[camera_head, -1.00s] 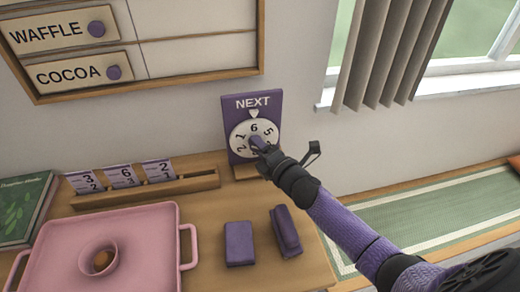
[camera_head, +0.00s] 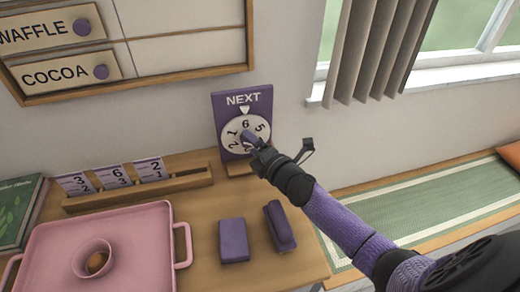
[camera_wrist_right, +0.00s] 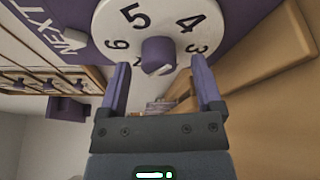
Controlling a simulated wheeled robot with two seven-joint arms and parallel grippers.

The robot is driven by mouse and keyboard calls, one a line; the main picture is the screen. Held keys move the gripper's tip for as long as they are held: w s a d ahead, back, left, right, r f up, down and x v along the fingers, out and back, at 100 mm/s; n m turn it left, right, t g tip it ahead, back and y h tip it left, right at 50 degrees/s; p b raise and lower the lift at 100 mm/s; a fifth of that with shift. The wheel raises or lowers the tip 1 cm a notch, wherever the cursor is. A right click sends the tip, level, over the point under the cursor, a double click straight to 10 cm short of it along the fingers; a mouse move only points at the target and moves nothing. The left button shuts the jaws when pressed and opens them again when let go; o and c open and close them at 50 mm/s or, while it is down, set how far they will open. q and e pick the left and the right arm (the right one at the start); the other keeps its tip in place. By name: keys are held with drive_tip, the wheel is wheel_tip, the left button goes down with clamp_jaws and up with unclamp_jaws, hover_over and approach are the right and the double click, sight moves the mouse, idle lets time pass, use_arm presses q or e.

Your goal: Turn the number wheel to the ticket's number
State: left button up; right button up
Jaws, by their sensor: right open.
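The number wheel (camera_head: 235,133) is a white disc on a purple NEXT board (camera_head: 228,105), with a white pointer above it. The 6 stands under the pointer, with 5 to its right and 1 to its left. The wheel also shows in the right wrist view (camera_wrist_right: 125,45), with its purple centre knob (camera_wrist_right: 158,55). My right gripper (camera_wrist_right: 160,85) is open, its two fingers on either side of the knob, apart from it in the picture. In the head view my right gripper (camera_head: 256,148) covers the wheel's lower right. Tickets (camera_head: 112,176) reading 3, 6 and 2 stand in a wooden rack (camera_head: 190,179). My left gripper is not in view.
A pink tray (camera_head: 150,222) with a small bowl (camera_head: 92,258) stands at the front left. A green book (camera_head: 18,212) lies at the left. WAFFLE and COCOA signs hang on the wall board (camera_head: 180,45).

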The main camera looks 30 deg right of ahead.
drive_tip(key=s+d+p, duration=0.1)
drive_tip(key=s, duration=0.8)
drive_tip(key=shift+r, duration=0.35)
drive_tip(key=shift+s, duration=0.15)
